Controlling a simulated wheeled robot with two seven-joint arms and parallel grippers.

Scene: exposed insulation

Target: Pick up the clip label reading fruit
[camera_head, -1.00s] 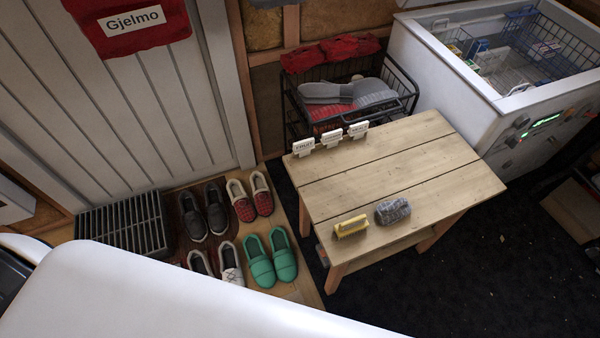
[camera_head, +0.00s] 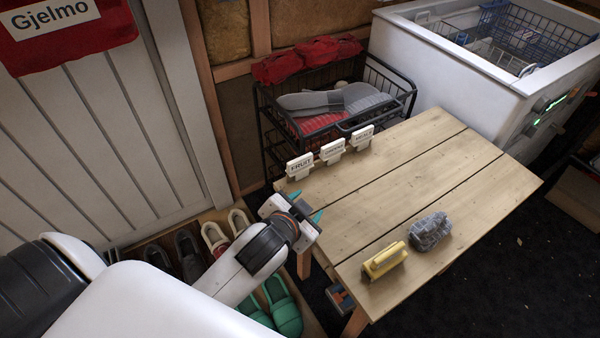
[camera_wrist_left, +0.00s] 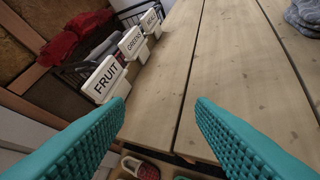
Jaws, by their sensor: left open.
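The white clip label reading FRUIT (camera_head: 300,166) stands upright at the back left corner of the wooden table (camera_head: 420,190). It also shows in the left wrist view (camera_wrist_left: 104,78), left of centre, beyond the left fingertip. Two similar clip labels, the middle one (camera_head: 333,151) and the far one (camera_head: 362,137), stand in a row beyond it. My left gripper (camera_head: 308,207) is at the table's left edge, nearer than the FRUIT label and apart from it. Its teal fingers are wide apart with nothing between them (camera_wrist_left: 160,115). My right gripper is not in view.
A yellow brush (camera_head: 384,262) and a grey bundle (camera_head: 430,231) lie at the table's near side. A black wire rack (camera_head: 375,95) with cloths and slippers stands behind the labels. A white freezer (camera_head: 450,85) is at the back right. Shoes (camera_head: 283,305) sit on the floor below my left arm.

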